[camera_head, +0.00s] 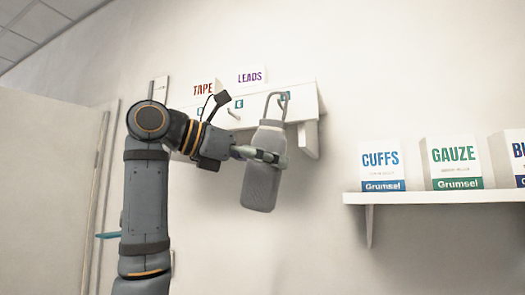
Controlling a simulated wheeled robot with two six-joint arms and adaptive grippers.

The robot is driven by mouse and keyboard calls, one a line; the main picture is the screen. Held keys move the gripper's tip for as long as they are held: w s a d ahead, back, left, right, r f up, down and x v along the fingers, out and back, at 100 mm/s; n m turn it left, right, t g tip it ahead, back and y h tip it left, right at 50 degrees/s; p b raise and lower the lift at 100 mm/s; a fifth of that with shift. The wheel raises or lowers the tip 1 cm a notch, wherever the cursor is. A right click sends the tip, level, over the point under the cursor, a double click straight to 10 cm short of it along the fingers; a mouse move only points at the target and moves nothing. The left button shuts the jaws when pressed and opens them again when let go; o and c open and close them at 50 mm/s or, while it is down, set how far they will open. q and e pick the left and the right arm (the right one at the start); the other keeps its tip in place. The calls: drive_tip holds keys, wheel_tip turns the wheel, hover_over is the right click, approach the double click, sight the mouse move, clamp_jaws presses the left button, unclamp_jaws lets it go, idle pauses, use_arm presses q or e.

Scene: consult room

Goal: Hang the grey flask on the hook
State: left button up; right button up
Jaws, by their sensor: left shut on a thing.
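The grey flask (262,182) hangs slightly tilted in front of the wall, with a tall grey loop (268,103) on top. My left gripper (268,155) is shut on the flask's upper body, reaching in from the left. A white wall rack (303,102) behind it carries hooks under small teal labels; one hook (234,114) shows left of the flask. The loop's top overlaps the rack's right part, by a teal label (284,97). I cannot tell whether the loop is around a hook there or only in front of it. My right gripper is not in view.
Signs reading TAPE (203,89) and LEADS (251,78) stand on the rack. At right, a white shelf (430,197) holds boxes marked CUFFS (381,165) and GAUZE (453,163), plus one cut off by the edge. The wall between rack and shelf is clear.

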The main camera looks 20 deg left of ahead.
use_arm(q)
drive_tip(key=shift+w+d+p, duration=0.15)
drive_tip(key=shift+w+p, duration=0.15)
drive_tip(key=shift+w, duration=0.4)
drive_tip(key=shift+w+f+b, duration=0.55)
drive_tip(key=shift+f, duration=0.1)
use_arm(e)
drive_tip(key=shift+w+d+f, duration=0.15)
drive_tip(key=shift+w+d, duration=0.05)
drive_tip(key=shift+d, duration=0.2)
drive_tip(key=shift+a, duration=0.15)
use_arm(q)
drive_tip(key=o, duration=1.8)
drive_tip(key=shift+o, duration=0.3)
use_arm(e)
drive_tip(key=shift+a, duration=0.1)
